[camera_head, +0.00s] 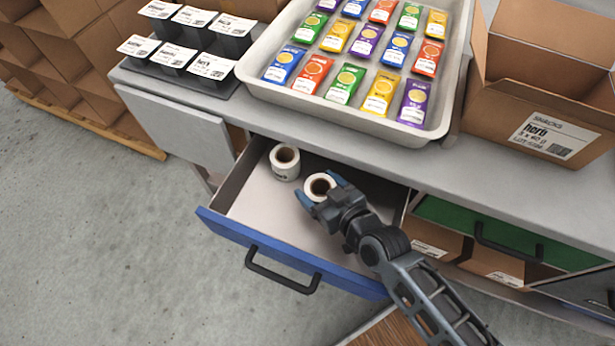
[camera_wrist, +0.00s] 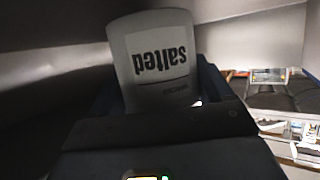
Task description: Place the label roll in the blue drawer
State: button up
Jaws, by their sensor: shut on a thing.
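The blue drawer (camera_head: 262,245) is pulled open below the counter. A white label roll (camera_head: 320,184) with a brown core is between the fingers of my gripper (camera_head: 321,195), inside the drawer's opening. My gripper is shut on this roll. In the wrist view the held label roll (camera_wrist: 155,60) shows a label reading "salted", upside down, between the dark fingers. A second white roll (camera_head: 285,161) stands in the drawer at the back left, a little apart from the held one. I cannot tell whether the held roll touches the drawer floor.
A white tray (camera_head: 342,117) of colourful packets sits on the counter, with black labelled containers (camera_head: 212,67) to its left and an open carton (camera_head: 543,137) to its right. A green drawer (camera_head: 505,240) is at the right. The drawer's front left floor is clear.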

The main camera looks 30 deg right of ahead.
aim_at(314, 184)
jog(key=shift+w, duration=0.85)
jog(key=shift+w+r, duration=0.1)
jog(key=shift+w, duration=1.15)
jog(key=shift+w+a+f+b, duration=0.15)
jog(key=shift+f+b, duration=0.35)
jog(key=shift+f, duration=0.3)
jog(key=shift+r, duration=0.1)
jog(key=o, duration=1.1)
